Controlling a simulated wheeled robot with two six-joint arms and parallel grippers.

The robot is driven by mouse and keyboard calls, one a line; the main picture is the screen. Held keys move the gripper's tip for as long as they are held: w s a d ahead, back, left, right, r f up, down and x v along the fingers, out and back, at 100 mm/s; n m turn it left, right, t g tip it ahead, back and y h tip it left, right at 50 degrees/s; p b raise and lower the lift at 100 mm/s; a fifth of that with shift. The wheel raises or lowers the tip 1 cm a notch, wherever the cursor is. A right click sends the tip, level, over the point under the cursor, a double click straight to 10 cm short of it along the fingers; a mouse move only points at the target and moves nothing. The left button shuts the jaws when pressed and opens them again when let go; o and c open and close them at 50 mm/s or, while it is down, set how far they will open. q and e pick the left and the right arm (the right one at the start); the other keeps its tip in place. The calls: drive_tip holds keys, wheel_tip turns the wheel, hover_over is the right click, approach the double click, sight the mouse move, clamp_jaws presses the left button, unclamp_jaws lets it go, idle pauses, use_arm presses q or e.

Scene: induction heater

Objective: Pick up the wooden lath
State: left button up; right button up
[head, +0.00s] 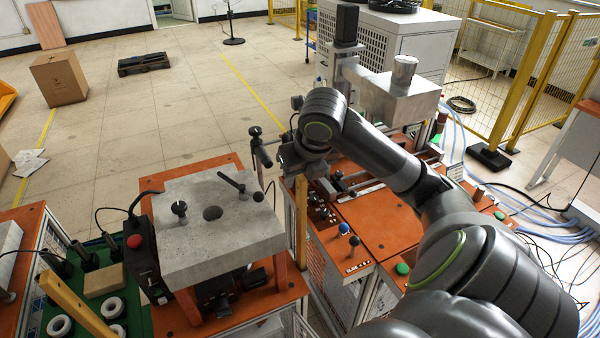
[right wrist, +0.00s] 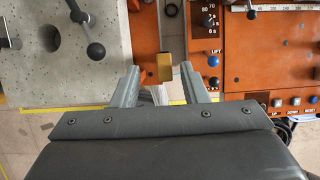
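The wooden lath (head: 301,222) stands upright in the gap between the left station with the grey slab and the orange control panel. In the right wrist view its yellowish end (right wrist: 165,68) lies between my two fingertips, nearer the right one. My right gripper (right wrist: 158,72) is open, with visible space on both sides of the lath; no clear contact shows. In the head view my right gripper (head: 298,167) is just above the lath's top, partly hidden by its own wrist. A second wooden strip (head: 75,304) leans at the lower left. My left gripper is not in view.
The grey slab (head: 215,245) with black handles is close on the left. The orange control panel (head: 385,218) with knobs and buttons is close on the right. A black box with a red button (head: 135,241) stands left of the slab. Open floor lies behind.

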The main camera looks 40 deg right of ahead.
sight(300, 188)
drive_tip(key=shift+f, duration=0.45)
drive_tip(key=shift+w+d+f+b, duration=0.1)
drive_tip(key=shift+f+b, duration=0.25)
drive_tip(key=shift+b, duration=0.35)
drive_tip(key=b+x, duration=0.3)
drive_tip(key=shift+d+b, duration=0.15)
drive_tip(key=shift+b, duration=0.25)
drive_tip(key=shift+w+f+p, duration=0.1)
drive_tip(key=shift+f+p, duration=0.15)
drive_tip(key=shift+p, duration=0.3)
drive_tip(key=shift+w+d+f, duration=0.1)
drive_tip(key=shift+w+f, duration=0.05)
drive_tip(key=shift+f, duration=0.25)
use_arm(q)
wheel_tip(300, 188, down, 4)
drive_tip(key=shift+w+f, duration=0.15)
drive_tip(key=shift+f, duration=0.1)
use_arm(e)
drive_tip(key=shift+c, duration=0.3)
clamp_jaws()
